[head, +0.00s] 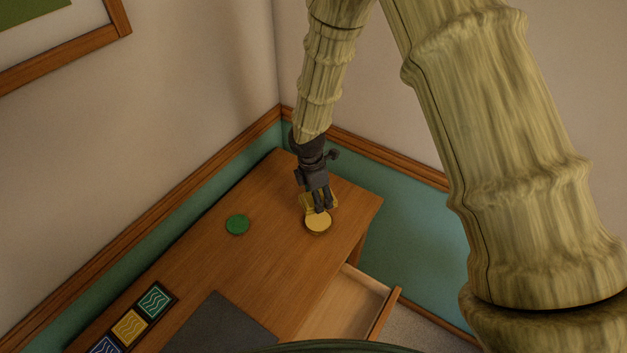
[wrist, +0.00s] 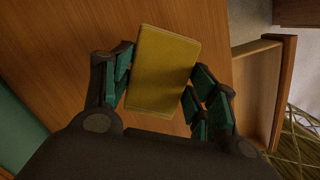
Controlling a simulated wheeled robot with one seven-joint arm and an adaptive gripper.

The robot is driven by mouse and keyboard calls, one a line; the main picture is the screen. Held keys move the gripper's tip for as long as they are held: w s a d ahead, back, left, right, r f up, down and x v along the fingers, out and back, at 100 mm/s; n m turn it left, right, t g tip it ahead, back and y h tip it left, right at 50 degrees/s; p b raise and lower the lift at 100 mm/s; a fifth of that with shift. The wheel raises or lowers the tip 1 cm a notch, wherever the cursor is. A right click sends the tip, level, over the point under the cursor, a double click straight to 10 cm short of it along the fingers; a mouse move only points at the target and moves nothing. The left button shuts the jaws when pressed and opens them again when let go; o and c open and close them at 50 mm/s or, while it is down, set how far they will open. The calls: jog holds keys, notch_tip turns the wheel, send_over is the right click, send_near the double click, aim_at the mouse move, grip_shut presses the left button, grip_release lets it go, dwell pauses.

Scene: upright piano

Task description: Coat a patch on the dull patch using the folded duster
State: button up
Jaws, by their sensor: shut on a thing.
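My gripper (head: 319,204) points down over the far right part of the wooden desk. It is shut on the folded duster (wrist: 165,70), a yellow rectangular pad held between the two fingers in the wrist view. In the head view the duster (head: 306,202) is partly hidden behind the fingers. A round pale yellow disc or tin (head: 318,223) is right by the fingertips. I cannot tell whether the duster touches it or the desk. I cannot make out a dull patch on the wood for certain; part of the desk is hidden under the gripper and duster.
A green disc (head: 237,224) lies on the desk (head: 262,270) left of my gripper. A dark mat (head: 225,325) and a tray of wavy-patterned tiles (head: 130,327) are at the near left. An open drawer (head: 352,304) sticks out at the right. Walls meet behind the desk.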

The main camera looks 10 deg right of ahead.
jog(key=shift+s+f+b, duration=0.15)
jog(key=shift+s+b, duration=0.1)
jog(key=shift+b, duration=0.05)
jog(key=b, duration=0.3)
send_near(319, 220)
jog(key=shift+s+d+f+t, duration=0.15)
jog(key=shift+s+d+f, duration=0.2)
jog(key=shift+s+f, duration=0.25)
jog(key=shift+s+d+f+t, duration=0.15)
jog(key=shift+s+d+f, duration=0.25)
jog(key=shift+s, duration=0.25)
jog(key=w+f, duration=0.3)
jog(key=f, duration=0.1)
jog(key=shift+w+a+b, duration=0.1)
jog(key=shift+w+b, duration=0.2)
jog(key=shift+b, duration=0.05)
jog(key=shift+w, duration=0.15)
jog(key=shift+c, duration=0.4)
jog(key=shift+s+r, duration=1)
jog(key=shift+s, duration=0.25)
jog(key=shift+w+f, duration=0.75)
jog(key=shift+w, duration=0.15)
jog(key=shift+s+r, duration=0.25)
jog(key=shift+s, duration=0.2)
jog(key=shift+w+f, duration=0.25)
jog(key=shift+f, duration=0.1)
jog(key=shift+s+r, duration=0.1)
jog(key=shift+s, duration=0.05)
jog(key=shift+f, duration=0.25)
